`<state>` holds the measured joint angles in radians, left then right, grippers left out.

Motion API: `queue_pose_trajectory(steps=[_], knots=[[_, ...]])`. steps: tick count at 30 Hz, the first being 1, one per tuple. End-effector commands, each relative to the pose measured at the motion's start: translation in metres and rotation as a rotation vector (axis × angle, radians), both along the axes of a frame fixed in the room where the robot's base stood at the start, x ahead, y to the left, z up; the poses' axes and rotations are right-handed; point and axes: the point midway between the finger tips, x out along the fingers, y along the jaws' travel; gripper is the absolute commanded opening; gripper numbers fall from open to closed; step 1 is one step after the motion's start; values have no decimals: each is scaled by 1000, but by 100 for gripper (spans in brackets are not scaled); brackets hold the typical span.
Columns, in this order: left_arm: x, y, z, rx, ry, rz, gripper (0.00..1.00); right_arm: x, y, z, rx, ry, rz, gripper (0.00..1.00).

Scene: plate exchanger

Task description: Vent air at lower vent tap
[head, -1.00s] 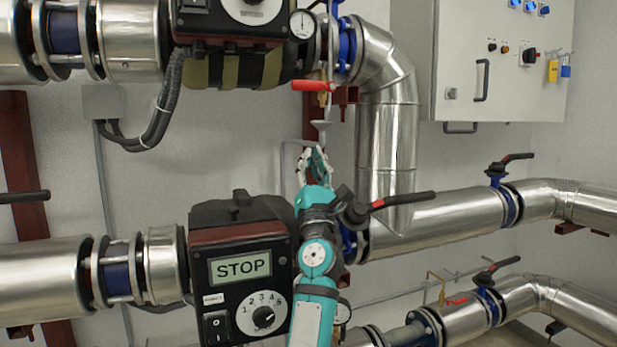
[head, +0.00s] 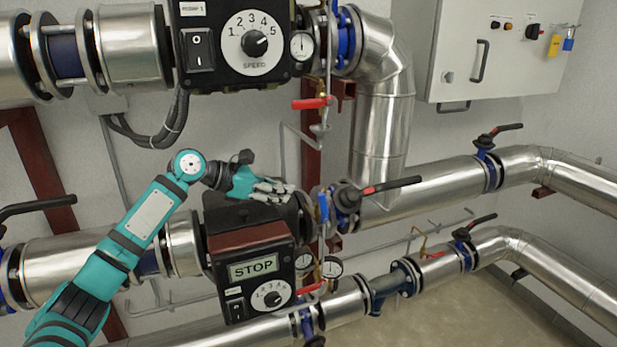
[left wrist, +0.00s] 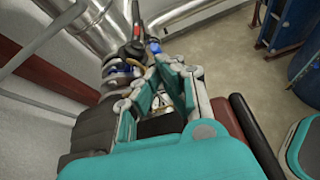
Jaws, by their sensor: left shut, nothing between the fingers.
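My left gripper (head: 284,188) is shut and empty, above the top of the lower pump box (head: 251,255), whose display reads STOP. Its fingers (left wrist: 163,80) point away in the left wrist view, with the dark pump casing (left wrist: 110,135) below. A small blue-handled tap (head: 323,207) sits just right of the fingertips, apart from them. A red-handled tap (head: 313,103) hangs higher, under the upper pump's gauge. Another red-handled tap (head: 312,287) is lower, right of the STOP box. Which is the lower vent tap is not labelled. My right gripper is not in view.
A black and red valve lever (head: 390,186) reaches over the middle pipe (head: 425,192), right of the taps. The upper pump box (head: 232,45) overhangs. Gauges (head: 332,267) hang near the lower tap. Floor (head: 490,305) is clear at lower right.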

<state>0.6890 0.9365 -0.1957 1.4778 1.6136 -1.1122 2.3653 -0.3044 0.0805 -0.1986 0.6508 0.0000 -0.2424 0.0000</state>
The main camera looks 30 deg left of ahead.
Motion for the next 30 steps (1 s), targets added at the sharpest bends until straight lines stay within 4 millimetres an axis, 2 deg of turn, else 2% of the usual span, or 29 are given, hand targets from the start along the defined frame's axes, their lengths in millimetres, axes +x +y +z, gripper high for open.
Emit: queue_pose_trajectory(steps=[1,3,6,21,30], knots=[[-10,11,0,-1,82,20,0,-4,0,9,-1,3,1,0],[-18,19,-6,-9,151,39,0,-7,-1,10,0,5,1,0],[-20,20,-11,-15,187,49,0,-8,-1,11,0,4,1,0],[33,-24,-54,-18,181,50,0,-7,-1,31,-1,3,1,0],[42,-32,-63,-14,177,49,0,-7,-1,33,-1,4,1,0]])
